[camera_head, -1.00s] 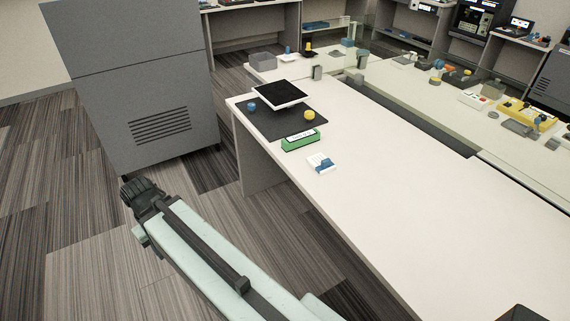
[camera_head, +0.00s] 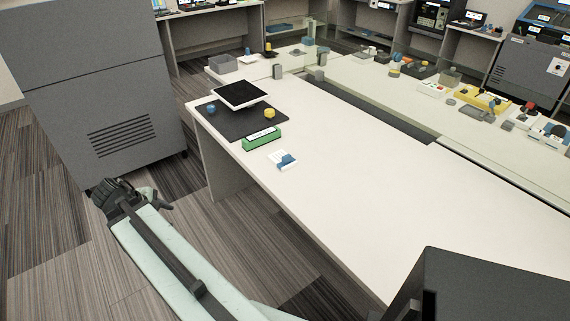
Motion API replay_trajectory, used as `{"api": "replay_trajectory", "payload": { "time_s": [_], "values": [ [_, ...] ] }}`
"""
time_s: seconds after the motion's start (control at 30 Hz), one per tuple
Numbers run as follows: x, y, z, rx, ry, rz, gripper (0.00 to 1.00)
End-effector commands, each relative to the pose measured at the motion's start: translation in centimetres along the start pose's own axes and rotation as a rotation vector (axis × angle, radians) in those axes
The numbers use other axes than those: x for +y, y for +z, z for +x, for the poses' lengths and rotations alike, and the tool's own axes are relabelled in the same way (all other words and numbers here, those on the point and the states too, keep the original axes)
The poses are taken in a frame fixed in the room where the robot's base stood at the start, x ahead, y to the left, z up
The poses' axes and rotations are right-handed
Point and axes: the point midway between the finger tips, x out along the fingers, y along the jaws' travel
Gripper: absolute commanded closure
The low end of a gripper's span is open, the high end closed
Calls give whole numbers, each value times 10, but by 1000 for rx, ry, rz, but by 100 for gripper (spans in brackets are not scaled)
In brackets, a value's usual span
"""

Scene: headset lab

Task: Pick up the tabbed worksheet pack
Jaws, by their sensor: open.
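A small white pack with a blue tab (camera_head: 281,157), which looks like the tabbed worksheet pack, lies flat near the left edge of the long white table (camera_head: 370,185). It is in front of a green box with a white label. My gripper (camera_head: 133,194) is at the lower left, over the floor and off the table, well apart from the pack. It is dark, open and empty; its fingers are partly hidden by my pale arm.
The green box (camera_head: 262,141) stands close behind the pack. A dark mat (camera_head: 235,124) behind it holds a black panel (camera_head: 240,93), a blue knob and a yellow knob. A grey cabinet (camera_head: 115,100) stands at left. The table's right side is clear.

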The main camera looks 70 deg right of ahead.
Motion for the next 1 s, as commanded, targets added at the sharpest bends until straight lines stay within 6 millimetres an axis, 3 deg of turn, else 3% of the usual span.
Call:
{"api": "replay_trajectory", "payload": {
  "time_s": [0.03, 0.13, 0.2, 0.33, 0.4, 0.5, 1.0],
  "values": [
    [41, 50, 35, -98, 58, -78, 58],
    [108, 156, 72, -325, 126, -301, 58],
    [138, 220, 86, -470, 122, -440, 58],
    [166, 303, 95, -656, 72, -622, 58],
    [173, 326, 95, -710, 48, -678, 58],
    [176, 339, 94, -740, 32, -712, 58],
    [184, 360, 122, -739, 31, -711, 58]
  ]
}}
